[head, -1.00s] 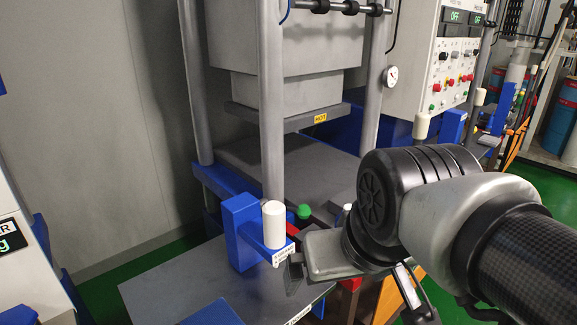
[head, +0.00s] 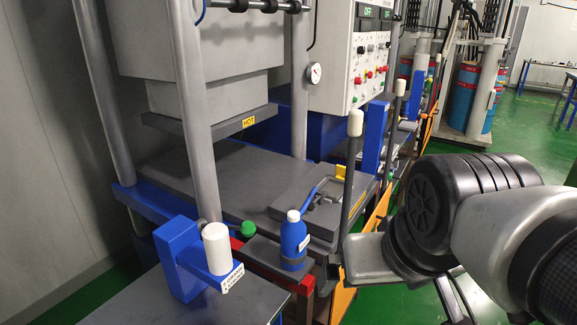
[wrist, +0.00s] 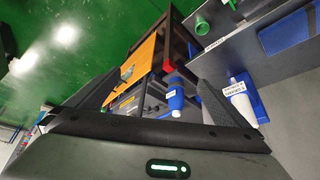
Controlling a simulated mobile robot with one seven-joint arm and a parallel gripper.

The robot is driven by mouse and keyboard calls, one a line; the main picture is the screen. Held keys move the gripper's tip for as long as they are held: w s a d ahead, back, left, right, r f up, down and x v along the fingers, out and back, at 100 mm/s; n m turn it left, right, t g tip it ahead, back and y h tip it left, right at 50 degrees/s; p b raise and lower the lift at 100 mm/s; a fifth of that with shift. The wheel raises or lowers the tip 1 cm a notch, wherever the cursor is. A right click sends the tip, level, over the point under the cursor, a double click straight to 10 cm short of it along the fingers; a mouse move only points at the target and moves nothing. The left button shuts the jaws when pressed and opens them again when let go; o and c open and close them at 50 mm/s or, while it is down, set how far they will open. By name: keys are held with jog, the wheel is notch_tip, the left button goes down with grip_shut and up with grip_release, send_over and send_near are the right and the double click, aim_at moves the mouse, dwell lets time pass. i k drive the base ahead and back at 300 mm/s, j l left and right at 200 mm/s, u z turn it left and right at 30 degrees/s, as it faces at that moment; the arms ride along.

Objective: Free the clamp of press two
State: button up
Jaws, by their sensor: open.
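The near press has a grey upper block (head: 190,65) with a yellow HOT label above a flat grey bed (head: 215,175). On the bed's right part lies a grey plate (head: 285,203) carrying a clamp-like fitting (head: 318,193) with a blue bar and a yellow tab. I cannot read which press is number two, nor tell whether the clamp is tight. A tall lever with a cream knob (head: 355,122) stands beside the plate. My gripper (head: 335,268) is low, right of the blue bottle, partly hidden by my wrist. In the wrist view my gripper (wrist: 157,80) is open and empty.
A blue bottle (head: 293,240) with a white cap stands on a small ledge; it also shows in the wrist view (wrist: 175,100). A blue bracket with a white cylinder (head: 217,248) is at front left. A control panel (head: 370,62) and drums (head: 466,85) are behind. Green floor lies right.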

aim_at(322, 194)
jog(key=i+l+u, duration=0.45)
jog(key=l+u, duration=0.2)
jog(key=l, duration=0.2)
jog(key=i+l+u, duration=0.2)
jog(key=l, duration=0.2)
jog(key=l+u, duration=0.2)
jog(key=l, duration=0.15)
jog(key=i, duration=0.05)
